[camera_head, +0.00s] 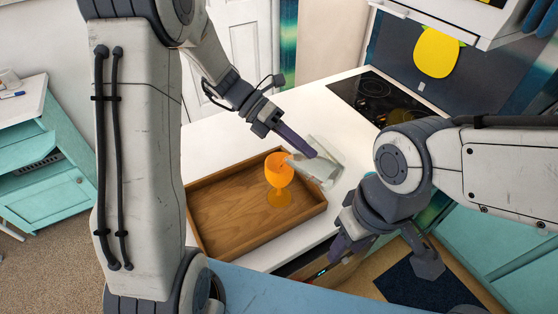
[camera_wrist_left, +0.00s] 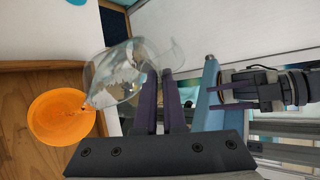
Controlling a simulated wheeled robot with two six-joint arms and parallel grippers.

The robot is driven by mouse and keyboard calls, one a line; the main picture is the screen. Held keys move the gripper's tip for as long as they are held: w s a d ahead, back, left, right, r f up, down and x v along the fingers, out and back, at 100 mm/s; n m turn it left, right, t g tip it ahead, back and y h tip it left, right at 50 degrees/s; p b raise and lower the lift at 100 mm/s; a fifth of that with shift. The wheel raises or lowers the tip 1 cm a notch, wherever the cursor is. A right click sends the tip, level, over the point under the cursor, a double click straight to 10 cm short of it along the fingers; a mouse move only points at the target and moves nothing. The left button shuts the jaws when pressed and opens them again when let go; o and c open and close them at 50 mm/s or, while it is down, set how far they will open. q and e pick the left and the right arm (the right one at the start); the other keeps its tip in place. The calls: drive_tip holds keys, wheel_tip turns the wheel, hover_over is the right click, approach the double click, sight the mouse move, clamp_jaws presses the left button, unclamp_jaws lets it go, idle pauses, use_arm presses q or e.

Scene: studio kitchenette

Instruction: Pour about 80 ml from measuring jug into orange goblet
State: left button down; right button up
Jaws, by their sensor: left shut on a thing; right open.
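The clear measuring jug (camera_head: 318,170) is tilted, its mouth end toward the orange goblet (camera_head: 278,172). My left gripper (camera_head: 306,150) is shut on the jug, above and right of the goblet. In the left wrist view, the jug (camera_wrist_left: 112,78) holds some pale contents, and its lip is by the rim of the goblet (camera_wrist_left: 62,118). Whether liquid is running between them is too small to tell. The goblet stands upright on the wooden tray (camera_head: 230,226). My right gripper (camera_head: 325,262) is open and empty near the counter's front edge, partly hidden by its own wrist.
The white counter (camera_head: 225,146) is clear behind the tray. My right arm passes over the counter's right side.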

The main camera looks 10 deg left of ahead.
use_arm(q)
drive_tip(key=shift+w+a+r+h+p, duration=0.1)
drive_tip(key=shift+a+r+h+p, duration=0.1)
drive_tip(key=shift+a+h+p, duration=0.25)
use_arm(e)
drive_tip(key=shift+a+r, duration=0.15)
drive_tip(key=shift+r, duration=0.3)
use_arm(q)
drive_tip(key=shift+d, duration=0.1)
use_arm(e)
drive_tip(key=shift+f, duration=0.1)
